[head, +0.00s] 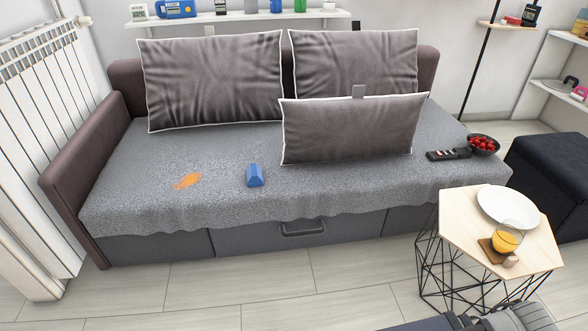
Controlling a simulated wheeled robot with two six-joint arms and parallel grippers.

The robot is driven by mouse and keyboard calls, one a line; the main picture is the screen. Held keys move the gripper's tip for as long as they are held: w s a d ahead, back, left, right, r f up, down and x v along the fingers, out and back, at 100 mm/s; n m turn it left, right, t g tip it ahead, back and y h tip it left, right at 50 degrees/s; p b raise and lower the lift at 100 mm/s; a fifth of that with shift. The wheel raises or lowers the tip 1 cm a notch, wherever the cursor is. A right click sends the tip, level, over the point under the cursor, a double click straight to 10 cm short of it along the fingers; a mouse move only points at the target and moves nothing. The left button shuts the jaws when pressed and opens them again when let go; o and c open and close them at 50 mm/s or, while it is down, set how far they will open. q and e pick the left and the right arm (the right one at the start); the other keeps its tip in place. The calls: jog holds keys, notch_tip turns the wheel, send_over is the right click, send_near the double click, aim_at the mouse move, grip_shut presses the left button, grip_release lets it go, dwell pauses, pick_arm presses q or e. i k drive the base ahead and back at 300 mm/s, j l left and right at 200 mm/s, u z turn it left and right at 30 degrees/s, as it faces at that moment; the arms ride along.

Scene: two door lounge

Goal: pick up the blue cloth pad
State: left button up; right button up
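The blue cloth pad (255,176) is a small wedge-shaped block. It sits on the grey sofa seat (330,190), near its front edge and left of the middle. An orange smear (187,181) marks the seat cover a short way left of the pad, apart from it. No gripper is near the pad and nothing covers it. Dark parts that look like my arm show at the bottom right edge, with no fingertips to be seen. My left gripper is out of the picture.
Grey cushions (212,78) line the sofa back. A black remote (449,154) and a bowl of red fruit (482,145) lie at the seat's right end. A side table (462,210) holds a plate and an orange drink. The floor before the sofa's left part is clear.

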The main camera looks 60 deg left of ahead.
aim_at(255, 175)
jog(key=u, duration=2.4)
